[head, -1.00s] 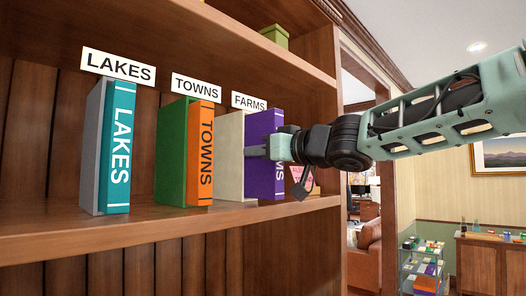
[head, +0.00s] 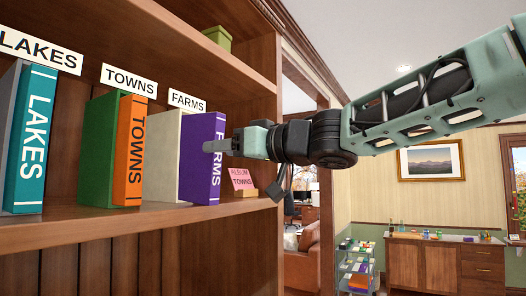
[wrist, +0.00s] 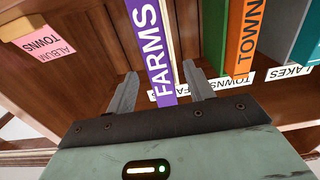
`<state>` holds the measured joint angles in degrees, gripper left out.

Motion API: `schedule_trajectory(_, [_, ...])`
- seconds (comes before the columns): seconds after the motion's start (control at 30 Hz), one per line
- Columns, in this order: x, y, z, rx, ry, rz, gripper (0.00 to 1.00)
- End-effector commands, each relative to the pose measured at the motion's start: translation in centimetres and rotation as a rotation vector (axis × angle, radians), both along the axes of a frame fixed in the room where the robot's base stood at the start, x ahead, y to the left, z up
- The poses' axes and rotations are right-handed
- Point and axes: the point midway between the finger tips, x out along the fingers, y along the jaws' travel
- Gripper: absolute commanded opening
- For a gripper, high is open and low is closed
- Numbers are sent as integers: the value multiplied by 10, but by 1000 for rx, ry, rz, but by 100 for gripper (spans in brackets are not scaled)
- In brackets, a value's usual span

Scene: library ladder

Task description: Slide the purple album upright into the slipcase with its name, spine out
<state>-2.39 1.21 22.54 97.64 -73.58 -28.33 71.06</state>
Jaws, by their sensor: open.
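The purple FARMS album (head: 218,165) stands upright on the shelf with its lettered spine facing out. It is at the cream slipcase (head: 164,155), under the FARMS label (head: 187,102), and part of its purple side shows in front of the cream. How deep it sits is hard to judge. My gripper (head: 212,146) is at the spine. In the wrist view, the open fingers (wrist: 162,92) are apart on either side of the purple spine (wrist: 150,45), with gaps between. The album's back is hidden.
The orange TOWNS album (head: 130,150) in a green slipcase and the teal LAKES album (head: 37,140) in a grey one stand to the left. A pink ALBUM TOWNS card (head: 242,179) is at the right, near the upright shelf end. Open room lies right of the shelf.

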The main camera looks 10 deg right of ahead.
Motion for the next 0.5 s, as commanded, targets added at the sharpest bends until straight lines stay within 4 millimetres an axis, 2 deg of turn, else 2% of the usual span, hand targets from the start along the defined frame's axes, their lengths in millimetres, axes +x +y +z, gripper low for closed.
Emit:
schedule_trajectory(0.03, [-8,-11,-1,-2,-5,-4,53])
schedule_trajectory(0.2, [-31,-40,-1,-1,-4,-3,53])
schedule_trajectory(0.33, [-44,-56,-1,0,-4,-2,53])
schedule_trajectory(0.5, [-52,-67,0,0,-1,0,53])
